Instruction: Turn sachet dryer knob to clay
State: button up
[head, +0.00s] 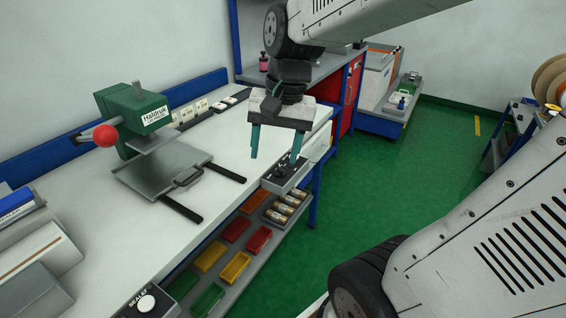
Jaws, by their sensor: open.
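My gripper (274,160) points down over the right edge of the white bench, its two teal fingers spread apart with nothing seen between them. Just below the fingertips, a small grey box (272,186) with dark parts on top sits at the bench edge. The right finger overlaps it in the picture; I cannot tell whether they touch. I cannot make out for sure which thing is the sachet dryer. No knob marking reading clay is legible, and the knob's setting cannot be seen.
A green press (135,115) with a red ball handle stands on the white bench (95,222). A sealer panel with a white button (146,304) is at the front. Colored bins (235,268) sit on a lower shelf. Green floor (375,195) is clear to the right.

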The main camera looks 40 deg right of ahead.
jog(key=w+d+f+m+y, duration=0.2)
jog(key=w+d+f+m, duration=0.4)
jog(key=w+d+m, duration=0.3)
jog(key=m+t, duration=0.1)
jog(key=m, duration=0.5)
send_near(280, 167)
jog(key=shift+y, duration=0.3)
jog(key=x, duration=0.7)
jog(key=shift+d+f, duration=0.15)
jog(key=shift+f, duration=0.6)
jog(key=c, duration=1)
